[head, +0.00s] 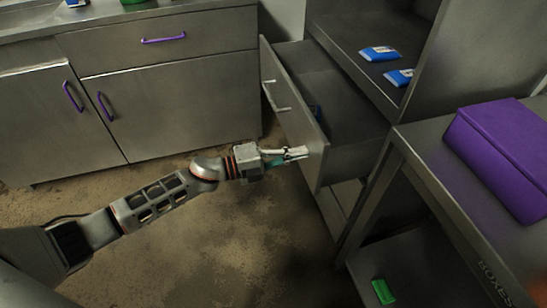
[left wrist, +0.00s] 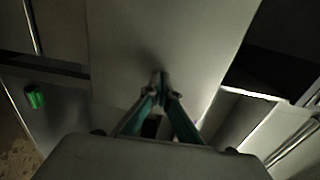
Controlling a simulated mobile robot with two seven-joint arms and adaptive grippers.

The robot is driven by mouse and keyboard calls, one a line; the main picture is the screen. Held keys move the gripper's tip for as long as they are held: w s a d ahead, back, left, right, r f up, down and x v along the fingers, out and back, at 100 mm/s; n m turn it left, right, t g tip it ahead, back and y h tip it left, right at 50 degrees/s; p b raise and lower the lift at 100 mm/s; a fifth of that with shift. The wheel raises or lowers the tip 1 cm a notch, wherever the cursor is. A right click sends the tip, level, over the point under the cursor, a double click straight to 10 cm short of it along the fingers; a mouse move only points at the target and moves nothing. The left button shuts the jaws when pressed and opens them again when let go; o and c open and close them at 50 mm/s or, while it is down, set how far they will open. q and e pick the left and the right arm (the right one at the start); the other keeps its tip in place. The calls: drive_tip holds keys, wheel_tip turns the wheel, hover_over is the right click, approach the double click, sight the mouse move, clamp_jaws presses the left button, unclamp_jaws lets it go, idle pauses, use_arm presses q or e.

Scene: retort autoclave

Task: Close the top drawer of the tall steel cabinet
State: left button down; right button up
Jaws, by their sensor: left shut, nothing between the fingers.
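The tall steel cabinet (head: 415,45) stands at the right in the head view. Its top drawer (head: 293,110) is pulled well out toward the left, with a silver handle on its front. Something blue lies partly hidden inside it. My left gripper (head: 302,153) is shut and empty, its fingertips at the lower near part of the drawer front. In the left wrist view the shut fingertips (left wrist: 160,80) point at a flat grey panel (left wrist: 170,40), which appears to be the drawer front. I cannot tell whether they touch it. My right gripper is not in view.
Blue-and-white packets (head: 379,54) lie on the cabinet shelf above the drawer. A purple box (head: 505,150) sits on a steel table at the right, with a green item (head: 383,291) on its lower shelf. A steel counter (head: 160,85) with purple handles stands behind. Open floor lies at lower left.

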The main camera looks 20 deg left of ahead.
use_arm(q)
drive_tip(key=x, duration=0.7)
drive_tip(key=b+x, duration=0.1)
drive_tip(key=x, duration=0.3)
drive_tip(key=shift+d+f, duration=0.1)
drive_tip(key=shift+f, duration=0.15)
drive_tip(key=b+x, duration=0.1)
drive_tip(key=x, duration=0.4)
drive_tip(key=shift+w+d+r, duration=0.1)
drive_tip(key=shift+w+d, duration=0.15)
drive_tip(key=shift+w, duration=0.05)
drive_tip(key=shift+r, duration=0.2)
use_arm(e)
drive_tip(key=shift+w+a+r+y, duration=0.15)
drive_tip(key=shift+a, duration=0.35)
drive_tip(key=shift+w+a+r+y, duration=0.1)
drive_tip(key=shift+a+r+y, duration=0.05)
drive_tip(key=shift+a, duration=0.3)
use_arm(q)
drive_tip(key=shift+r, duration=0.1)
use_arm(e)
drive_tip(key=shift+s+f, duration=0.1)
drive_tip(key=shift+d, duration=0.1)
